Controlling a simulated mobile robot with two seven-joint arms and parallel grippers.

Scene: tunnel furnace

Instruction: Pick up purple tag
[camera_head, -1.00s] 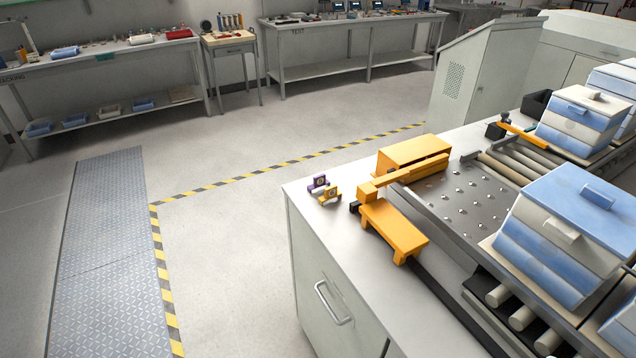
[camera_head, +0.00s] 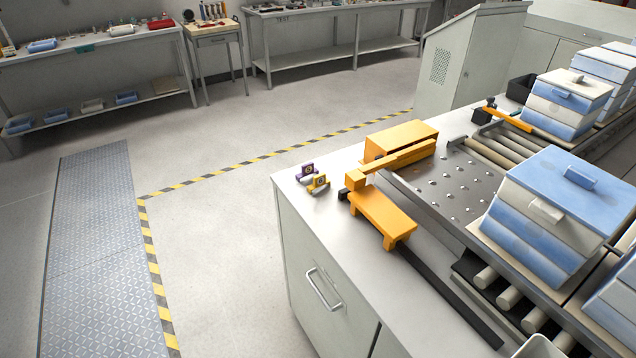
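An orange block-and-bar fixture (camera_head: 385,213) sits right of the tags. Beyond it are a metal ball plate (camera_head: 450,185), rollers and stacked blue and white boxes (camera_head: 555,205). Open floor (camera_head: 220,240) lies left of the counter, with a yellow-black stripe (camera_head: 150,260).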

